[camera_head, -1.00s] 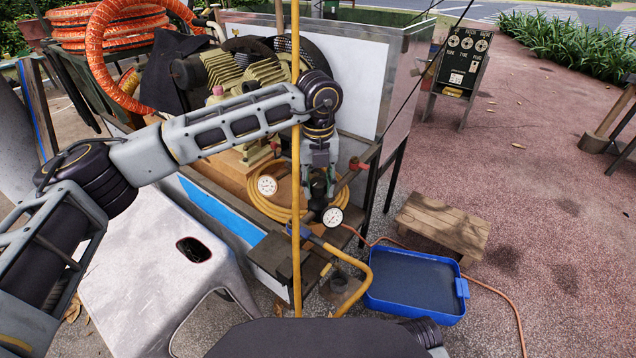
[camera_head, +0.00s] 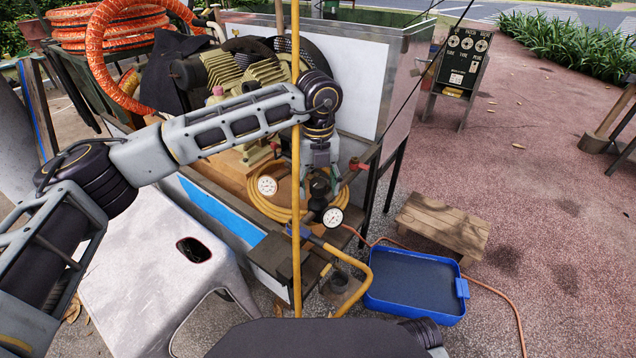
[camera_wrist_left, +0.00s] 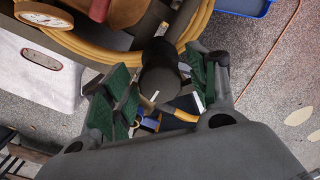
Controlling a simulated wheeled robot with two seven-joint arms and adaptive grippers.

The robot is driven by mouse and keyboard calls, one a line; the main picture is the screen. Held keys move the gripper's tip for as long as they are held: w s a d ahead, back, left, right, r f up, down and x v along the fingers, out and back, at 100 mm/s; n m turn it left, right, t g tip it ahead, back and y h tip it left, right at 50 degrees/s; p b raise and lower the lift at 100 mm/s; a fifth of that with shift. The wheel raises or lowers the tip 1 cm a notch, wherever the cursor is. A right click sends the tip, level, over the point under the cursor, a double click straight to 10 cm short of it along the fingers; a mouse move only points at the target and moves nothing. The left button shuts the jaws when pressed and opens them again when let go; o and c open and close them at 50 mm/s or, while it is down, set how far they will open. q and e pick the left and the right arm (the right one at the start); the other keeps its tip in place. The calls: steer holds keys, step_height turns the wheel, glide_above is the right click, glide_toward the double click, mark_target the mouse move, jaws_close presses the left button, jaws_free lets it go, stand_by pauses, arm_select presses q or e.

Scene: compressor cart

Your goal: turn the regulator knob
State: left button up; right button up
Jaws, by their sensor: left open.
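The regulator knob (camera_head: 320,187) is a dark, rounded cylinder by the cart's front edge, between two white-faced gauges. My left gripper (camera_head: 320,172) hangs from above at the knob; its fingers are hard to make out in the head view. In the left wrist view, the open left gripper (camera_wrist_left: 166,84) has green-padded fingers on either side of the dark knob (camera_wrist_left: 158,80), with a visible gap to each; I cannot tell whether they touch it elsewhere. The knob hides part of the fitting behind it. My right gripper is not in view.
A yellow upright pole (camera_head: 296,120) stands close beside my left forearm. Gauges (camera_head: 267,185) (camera_head: 333,217) flank the knob. A coiled yellow hose (camera_head: 270,207) lies behind. A blue tray (camera_head: 455,311) and wooden stool (camera_head: 440,222) stand on the ground to the right.

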mark_target(318, 182)
arm_select(q)
step_height(318, 182, up, 12)
stand_by(0.9)
steer(key=shift+f, duration=0.1)
stand_by(0.3)
